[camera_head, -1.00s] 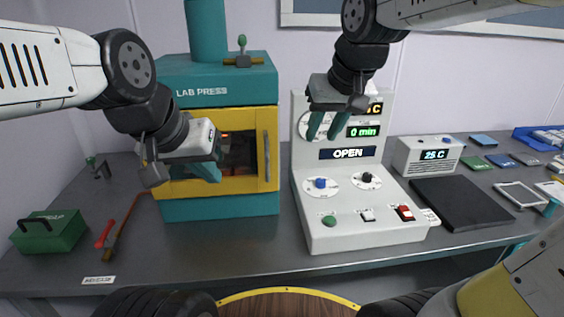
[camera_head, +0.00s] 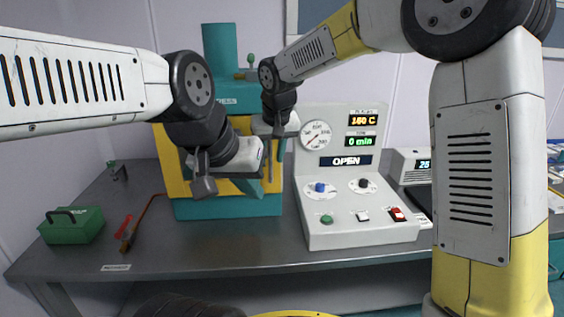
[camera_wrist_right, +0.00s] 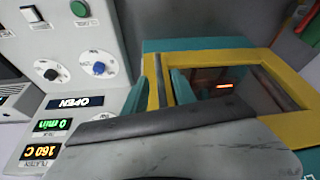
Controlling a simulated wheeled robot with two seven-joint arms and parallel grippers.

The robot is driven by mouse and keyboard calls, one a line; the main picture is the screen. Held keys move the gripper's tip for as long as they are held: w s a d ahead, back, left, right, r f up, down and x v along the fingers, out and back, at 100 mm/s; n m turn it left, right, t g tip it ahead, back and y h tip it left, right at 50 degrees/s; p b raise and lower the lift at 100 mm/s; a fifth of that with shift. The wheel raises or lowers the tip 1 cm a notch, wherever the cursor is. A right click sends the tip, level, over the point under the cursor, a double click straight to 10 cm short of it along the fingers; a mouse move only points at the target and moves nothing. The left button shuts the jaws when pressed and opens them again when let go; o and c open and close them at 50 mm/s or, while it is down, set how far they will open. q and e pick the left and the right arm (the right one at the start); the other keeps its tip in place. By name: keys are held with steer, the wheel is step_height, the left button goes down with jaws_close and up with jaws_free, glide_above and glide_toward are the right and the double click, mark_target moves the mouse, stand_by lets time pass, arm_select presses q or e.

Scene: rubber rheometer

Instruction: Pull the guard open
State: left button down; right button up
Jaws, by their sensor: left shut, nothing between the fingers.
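The guard is a yellow frame (camera_head: 173,165) with a dark window on the front of the teal lab press. In the head view my right gripper (camera_head: 276,148) is at the guard's right side. My left gripper (camera_head: 258,187) is shut and empty in front of the guard, hiding much of it. The guard appears closed.
The white control console (camera_head: 355,222) stands just right of the press and its display reads OPEN. A green toolbox (camera_head: 72,226) and a red-handled tool (camera_head: 123,226) lie at the left. The table front is clear. My right arm covers the right side.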

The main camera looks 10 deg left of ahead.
steer(key=shift+x, duration=1.5)
jaws_close()
